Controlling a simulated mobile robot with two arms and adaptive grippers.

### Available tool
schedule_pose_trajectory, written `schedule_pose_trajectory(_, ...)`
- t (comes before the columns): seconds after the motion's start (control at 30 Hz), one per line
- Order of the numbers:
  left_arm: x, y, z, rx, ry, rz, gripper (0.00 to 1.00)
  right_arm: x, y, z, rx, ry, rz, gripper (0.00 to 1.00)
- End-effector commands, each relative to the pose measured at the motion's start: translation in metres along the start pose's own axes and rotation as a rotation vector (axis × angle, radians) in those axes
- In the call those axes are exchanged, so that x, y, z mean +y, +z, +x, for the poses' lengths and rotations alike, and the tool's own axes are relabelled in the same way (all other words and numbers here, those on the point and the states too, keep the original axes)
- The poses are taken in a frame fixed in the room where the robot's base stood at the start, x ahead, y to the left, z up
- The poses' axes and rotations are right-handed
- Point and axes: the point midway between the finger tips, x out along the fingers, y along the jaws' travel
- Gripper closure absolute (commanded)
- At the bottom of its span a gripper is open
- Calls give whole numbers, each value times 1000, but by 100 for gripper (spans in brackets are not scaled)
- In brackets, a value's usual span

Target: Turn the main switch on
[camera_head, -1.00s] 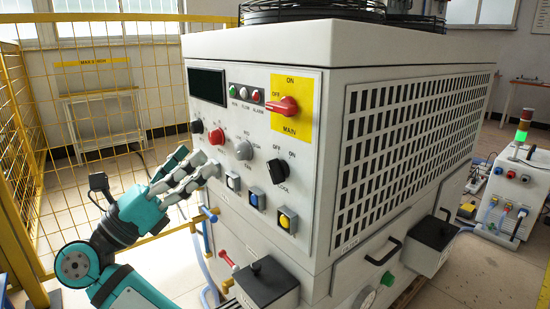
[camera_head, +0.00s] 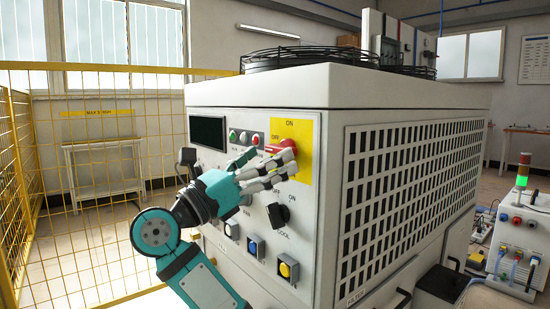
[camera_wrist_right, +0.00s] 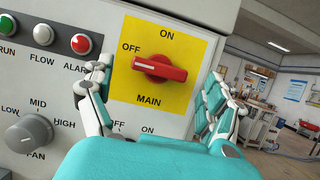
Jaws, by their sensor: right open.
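The red main switch (camera_head: 286,148) sits on a yellow plate (camera_head: 305,172) at the upper right of the machine's front panel. In the right wrist view the red main switch (camera_wrist_right: 160,68) lies level, its white-marked end toward OFF; ON is printed above it. My right gripper (camera_head: 275,173) is open and empty, in front of the panel and just below the switch. In the right wrist view its fingers (camera_wrist_right: 155,84) stand to either side of the switch, seemingly apart from it. In the head view the fingers hide part of the plate. My left gripper is not in view.
The panel also has indicator lamps (camera_head: 244,137), a black COOL knob (camera_head: 278,215), a grey FAN knob (camera_wrist_right: 29,133) and several push buttons (camera_head: 287,268). A yellow mesh fence (camera_head: 95,160) stands at the left. A smaller machine with a lamp tower (camera_head: 521,215) stands at the right.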

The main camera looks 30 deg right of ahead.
Motion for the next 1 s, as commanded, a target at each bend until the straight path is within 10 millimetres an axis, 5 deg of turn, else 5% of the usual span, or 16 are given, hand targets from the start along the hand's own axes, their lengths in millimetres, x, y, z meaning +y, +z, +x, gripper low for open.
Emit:
schedule_pose_trajectory(0.2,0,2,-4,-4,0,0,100,0,0,22,-1,0,0,12)
schedule_pose_trajectory(0.53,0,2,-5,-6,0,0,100,0,0,26,0,0,0,12)
schedule_pose_trajectory(1.0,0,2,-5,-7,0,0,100,0,0,26,0,0,0,67)
